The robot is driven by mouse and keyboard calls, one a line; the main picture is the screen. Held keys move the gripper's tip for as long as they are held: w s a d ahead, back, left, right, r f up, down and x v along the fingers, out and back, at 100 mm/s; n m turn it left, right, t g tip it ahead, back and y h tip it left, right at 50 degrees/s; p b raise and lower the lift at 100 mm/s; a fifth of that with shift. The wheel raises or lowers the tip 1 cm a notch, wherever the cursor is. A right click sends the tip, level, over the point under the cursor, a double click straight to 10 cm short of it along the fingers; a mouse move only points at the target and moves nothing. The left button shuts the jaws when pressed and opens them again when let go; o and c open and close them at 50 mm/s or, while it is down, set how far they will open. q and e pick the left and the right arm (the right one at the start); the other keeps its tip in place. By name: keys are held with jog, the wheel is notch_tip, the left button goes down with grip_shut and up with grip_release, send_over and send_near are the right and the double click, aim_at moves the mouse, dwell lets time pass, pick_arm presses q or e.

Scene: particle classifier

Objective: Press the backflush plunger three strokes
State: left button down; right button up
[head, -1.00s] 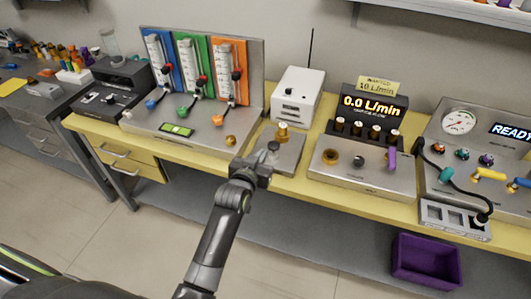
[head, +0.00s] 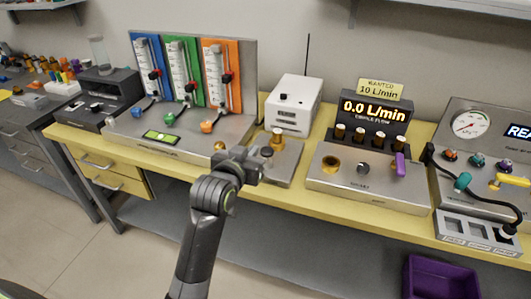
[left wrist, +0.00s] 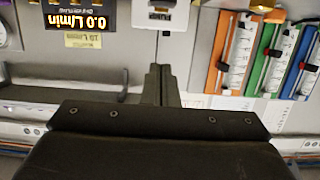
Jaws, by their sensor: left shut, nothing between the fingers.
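A small steel plate (head: 286,174) sits at the bench front, with a short brass post (head: 277,138) standing on it. I take this post to be the backflush plunger, but no readable label confirms it. My left gripper (head: 262,153) is shut and empty just in front of the post, overlapping part of the plate. Whether it touches the post cannot be told. In the left wrist view the shut fingers (left wrist: 160,84) point toward the bench equipment, with nothing between them. My right gripper is out of view.
A flowmeter panel (head: 250,70) with blue, green and orange backings stands left. A white box (head: 293,103) stands behind the plate. A display (head: 374,113) reading 0.0 L/min and a gauge panel (head: 470,124) stand right. A purple bin (head: 440,276) sits below.

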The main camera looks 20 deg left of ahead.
pick_arm(q)
send_over(264, 156)
notch_tip(264, 156, down, 2)
notch_tip(264, 156, down, 4)
jog(key=shift+s+r+p, duration=0.15)
jog(key=shift+r+p, duration=0.05)
jog(key=shift+p, duration=0.1)
jog(key=shift+d+f, duration=0.1)
jog(key=shift+f, duration=0.35)
jog(key=shift+f+b, duration=0.4)
jog(key=shift+f, duration=1)
